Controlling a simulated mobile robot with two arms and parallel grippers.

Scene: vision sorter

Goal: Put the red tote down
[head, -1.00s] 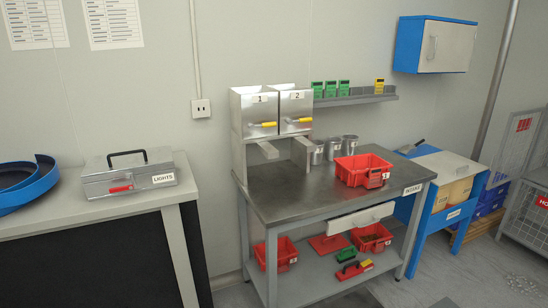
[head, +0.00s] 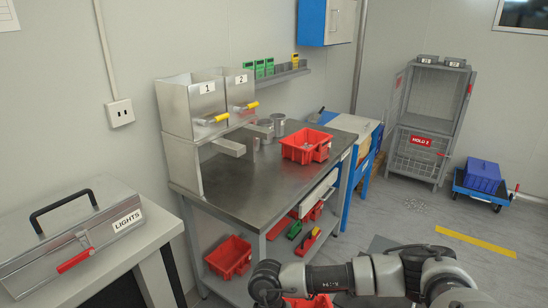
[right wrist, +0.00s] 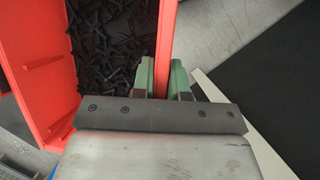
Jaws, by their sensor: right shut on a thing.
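In the right wrist view a red tote (right wrist: 38,75) full of small dark pieces (right wrist: 112,45) fills the left. My right gripper (right wrist: 162,75) is shut on the tote's right wall, with one green finger on each side of it. In the head view my arm crosses the bottom right, and red tote parts (head: 318,302) show below it at the picture's edge, mostly cut off. Whether the held tote touches anything underneath cannot be seen. My left gripper is not in view.
A red tote (head: 230,257) stands on the shelf below. A blue cart (head: 484,185) and cage (head: 430,120) stand at right.

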